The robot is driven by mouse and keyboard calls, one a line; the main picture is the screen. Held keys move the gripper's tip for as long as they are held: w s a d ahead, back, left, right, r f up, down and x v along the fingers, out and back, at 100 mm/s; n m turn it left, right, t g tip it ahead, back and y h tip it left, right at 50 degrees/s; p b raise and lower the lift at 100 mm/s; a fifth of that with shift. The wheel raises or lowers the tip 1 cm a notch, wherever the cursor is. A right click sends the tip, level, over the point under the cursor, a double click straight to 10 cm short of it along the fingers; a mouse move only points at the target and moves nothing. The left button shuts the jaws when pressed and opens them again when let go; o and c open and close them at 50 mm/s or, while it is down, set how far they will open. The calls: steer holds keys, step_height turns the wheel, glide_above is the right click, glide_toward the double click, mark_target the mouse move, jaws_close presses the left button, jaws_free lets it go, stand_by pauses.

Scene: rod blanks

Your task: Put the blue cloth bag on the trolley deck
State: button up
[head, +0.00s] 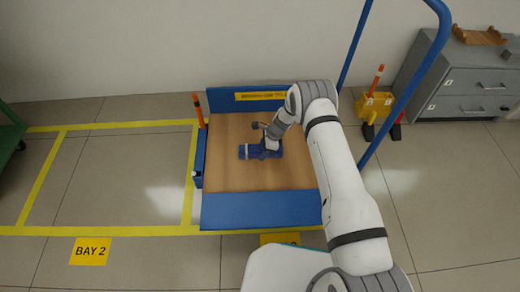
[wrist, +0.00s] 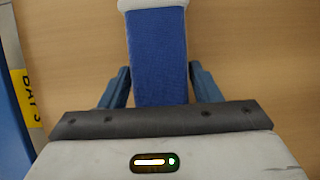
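The blue cloth bag (head: 246,152) lies lengthwise left to right over the wooden trolley deck (head: 225,180), near its middle. In the wrist view the bag (wrist: 158,55) is a blue woven strip with a pale grey end at the top. My gripper (head: 268,146) is over the bag's right part, pointing down. Its two fingers (wrist: 160,85) stand one on each side of the bag, close against its edges, and appear shut on it. The gripper body hides the near part of the bag. I cannot tell whether the bag touches the deck.
Blue boards (head: 260,212) edge the deck front and back. An orange-tipped post (head: 199,110) stands at its left corner. A blue handle rail (head: 408,85) rises at the right. A grey drawer cabinet (head: 455,88) and yellow holder (head: 374,105) stand behind right. Bare deck surrounds the bag.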

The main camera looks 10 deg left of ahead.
steer(key=o, duration=0.3)
steer(key=d+r+n+p, duration=0.2)
steer(key=d+r, duration=0.3)
steer(key=r, duration=0.8)
steer(key=d+r+n+p, duration=0.15)
steer(key=d+r, duration=0.35)
steer(key=r, duration=0.8)
steer(key=s+d+r+n+t+h, duration=0.1)
steer(key=s+d+r+n, duration=0.1)
steer(key=s+d+r, duration=0.35)
steer(key=s+d+r+n+h, duration=0.1)
steer(key=s+d+r+n, duration=0.15)
steer(key=r, duration=0.65)
steer(key=s+d+r+n, duration=0.2)
steer(key=s+d+r, duration=0.1)
steer(key=s, duration=0.5)
steer(key=s+d+r+n+t+h, duration=0.1)
steer(key=s+d+r+n, duration=0.1)
steer(key=s, duration=0.6)
steer(key=s+d+r+n+h, duration=0.1)
steer(key=s+d+r+n, duration=0.2)
steer(key=s, duration=0.5)
steer(key=shift+d+r+p, duration=0.35)
steer(key=shift+d+r, duration=0.45)
steer(key=shift+d, duration=0.35)
